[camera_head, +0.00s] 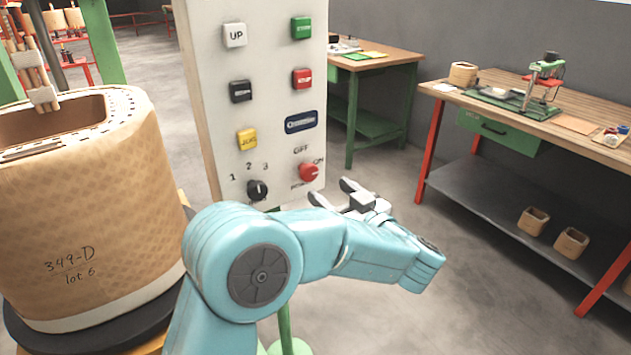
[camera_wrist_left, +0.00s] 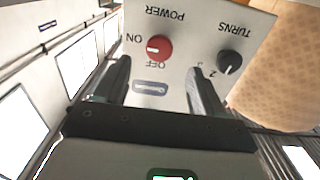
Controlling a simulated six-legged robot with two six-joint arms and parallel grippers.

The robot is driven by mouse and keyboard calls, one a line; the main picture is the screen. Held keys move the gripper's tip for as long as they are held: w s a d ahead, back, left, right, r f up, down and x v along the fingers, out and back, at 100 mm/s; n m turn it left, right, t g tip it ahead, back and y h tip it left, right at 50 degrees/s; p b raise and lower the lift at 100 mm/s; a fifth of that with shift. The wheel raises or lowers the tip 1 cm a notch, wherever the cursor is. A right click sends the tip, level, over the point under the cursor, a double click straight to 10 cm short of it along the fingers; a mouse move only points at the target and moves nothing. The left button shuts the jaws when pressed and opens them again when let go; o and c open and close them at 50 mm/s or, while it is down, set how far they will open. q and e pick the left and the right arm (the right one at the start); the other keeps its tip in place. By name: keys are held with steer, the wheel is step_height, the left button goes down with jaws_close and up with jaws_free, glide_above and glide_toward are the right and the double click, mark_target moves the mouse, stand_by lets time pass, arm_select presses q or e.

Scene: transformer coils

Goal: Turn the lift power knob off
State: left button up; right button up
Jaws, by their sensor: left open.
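The red power knob (camera_head: 308,172) is low on the right side of the white control panel (camera_head: 215,80), with OFF printed above it and ON to its right. It also shows in the left wrist view (camera_wrist_left: 159,48), upside down, with its pale mark toward ON. My left gripper (camera_head: 330,190) is open and empty, just below and in front of the knob. In the left wrist view its two fingers (camera_wrist_left: 158,70) stand either side of the knob's line, apart from it. My right gripper is in neither view.
A black turns knob (camera_head: 257,189) sits left of the red knob. Several push buttons are above, including a yellow one (camera_head: 247,139) and a red one (camera_head: 302,79). A large wrapped coil (camera_head: 90,200) stands at left. A workbench (camera_head: 530,110) is at right, with clear floor before it.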

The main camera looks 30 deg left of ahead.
mark_target(311, 175)
arm_select(q)
steer(key=x, duration=0.6)
steer(key=shift+w+a, duration=0.2)
steer(key=shift+a, duration=0.05)
steer(key=c, duration=1)
